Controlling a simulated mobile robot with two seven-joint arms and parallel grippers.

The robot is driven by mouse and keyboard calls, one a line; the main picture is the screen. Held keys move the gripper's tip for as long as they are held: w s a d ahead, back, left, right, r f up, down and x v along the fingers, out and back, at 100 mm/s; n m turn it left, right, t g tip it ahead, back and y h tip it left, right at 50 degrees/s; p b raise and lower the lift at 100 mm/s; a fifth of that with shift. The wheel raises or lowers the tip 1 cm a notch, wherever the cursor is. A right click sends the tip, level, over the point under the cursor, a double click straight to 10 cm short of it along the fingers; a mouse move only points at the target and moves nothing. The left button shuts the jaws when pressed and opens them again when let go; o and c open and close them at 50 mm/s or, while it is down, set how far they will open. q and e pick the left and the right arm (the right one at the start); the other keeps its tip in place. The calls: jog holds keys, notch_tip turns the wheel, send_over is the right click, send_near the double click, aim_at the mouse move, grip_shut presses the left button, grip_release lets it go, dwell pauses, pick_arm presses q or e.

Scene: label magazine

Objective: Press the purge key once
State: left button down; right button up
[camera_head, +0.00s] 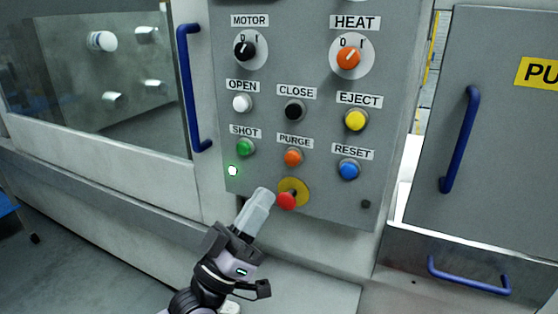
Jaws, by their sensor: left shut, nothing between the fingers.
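The purge key (292,157) is a round orange button under the label PURGE (295,141) on the grey control panel (320,205). It is in plain view, with nothing over it. My left gripper (263,194) is shut and empty. Its fingertips are below and to the left of the purge key in the picture, close to the red emergency button (287,201) on its yellow disc. I cannot tell how far the tips stand off from the panel. My right gripper is not in view.
Around the purge key sit the green SHOT (245,147), black CLOSE (293,110) and blue RESET (348,169) buttons. A green lamp (232,171) is lit. A blue door handle (189,88) stands left of the panel, another (461,140) right.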

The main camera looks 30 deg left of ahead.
aim_at(292, 159)
pick_arm(q)
jog(key=shift+s+a+r, duration=0.1)
jog(key=shift+a+r, duration=0.15)
jog(key=shift+r, duration=0.25)
jog(key=w+b, duration=0.3)
jog(key=w, duration=0.6)
jog(key=shift+a, duration=0.2)
jog(key=shift+s, duration=0.1)
dwell(0.6)
dwell(1.0)
